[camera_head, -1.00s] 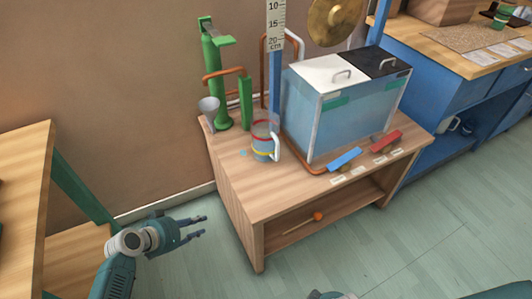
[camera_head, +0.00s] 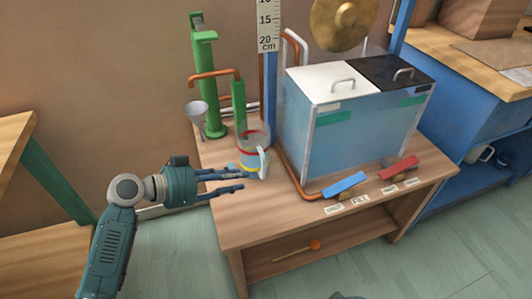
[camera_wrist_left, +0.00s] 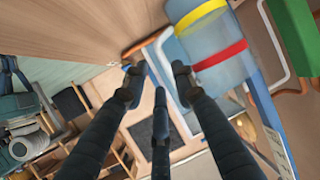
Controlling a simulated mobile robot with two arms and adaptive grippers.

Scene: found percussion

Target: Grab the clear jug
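The clear jug (camera_head: 253,143) stands on the left part of the wooden table, with a red band, a yellow band and a pale handle. My left gripper (camera_head: 243,180) is open and empty, with its fingers pointing right, at the jug's near left side and close to its lower part. In the left wrist view the jug (camera_wrist_left: 212,50) is at the top right. Its pale handle shows beyond the spread fingers of the left gripper (camera_wrist_left: 158,78). I cannot tell whether a finger touches the jug.

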